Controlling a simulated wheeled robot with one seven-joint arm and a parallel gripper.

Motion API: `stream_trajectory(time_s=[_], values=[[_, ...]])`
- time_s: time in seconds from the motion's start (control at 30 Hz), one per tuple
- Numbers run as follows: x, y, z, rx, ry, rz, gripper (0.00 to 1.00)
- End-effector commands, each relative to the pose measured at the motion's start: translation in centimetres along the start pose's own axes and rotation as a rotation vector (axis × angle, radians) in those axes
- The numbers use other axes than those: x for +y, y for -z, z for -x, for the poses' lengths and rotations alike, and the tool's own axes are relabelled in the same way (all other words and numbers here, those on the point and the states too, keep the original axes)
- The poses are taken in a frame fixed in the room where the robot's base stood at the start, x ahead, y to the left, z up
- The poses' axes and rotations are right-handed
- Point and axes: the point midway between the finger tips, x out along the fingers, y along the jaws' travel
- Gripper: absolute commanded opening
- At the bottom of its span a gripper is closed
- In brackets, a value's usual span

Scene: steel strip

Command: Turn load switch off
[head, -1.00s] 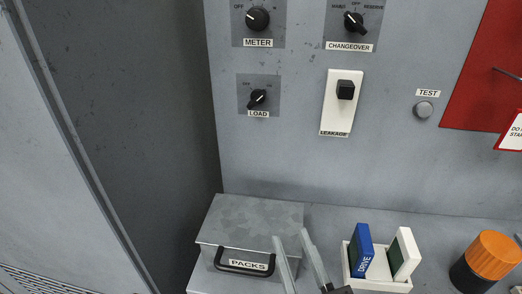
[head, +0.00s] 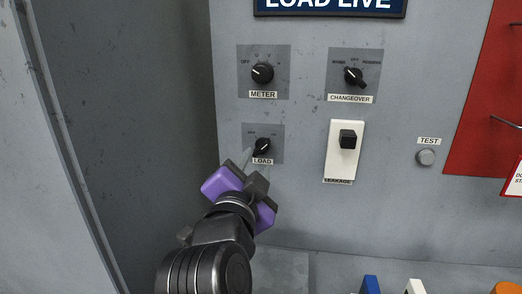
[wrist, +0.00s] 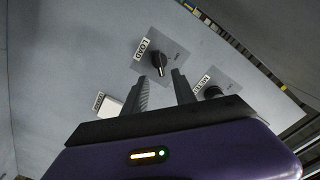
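The load switch (head: 262,146) is a black rotary knob on a grey square plate, with a LOAD label below it and OFF printed at upper left. Its handle looks slanted, but the exact setting is too small to read. My gripper (head: 253,163) is purple and black and reaches up to the knob from the lower left, covering part of its plate. In the wrist view my gripper (wrist: 162,86) has its two fingers spread with nothing between them. The knob (wrist: 158,63) is just beyond the fingertips there; I cannot tell if they touch.
The meter knob (head: 262,73) is above the load switch. The changeover knob (head: 354,75) and leakage switch (head: 347,140) are to the right, with the test button (head: 426,158) farther right. A LOAD LIVE sign (head: 330,5) tops the panel. A cabinet wall stands at left.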

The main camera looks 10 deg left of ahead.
Motion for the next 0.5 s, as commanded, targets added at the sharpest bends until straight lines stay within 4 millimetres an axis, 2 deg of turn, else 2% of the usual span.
stream_trajectory(time_s=[0.3,0.5], values=[[-0.1,0.2,-4.8,0.000,-0.001,0.000,0.33],[-0.1,0.1,-6.7,0.000,0.002,0.002,0.33]])
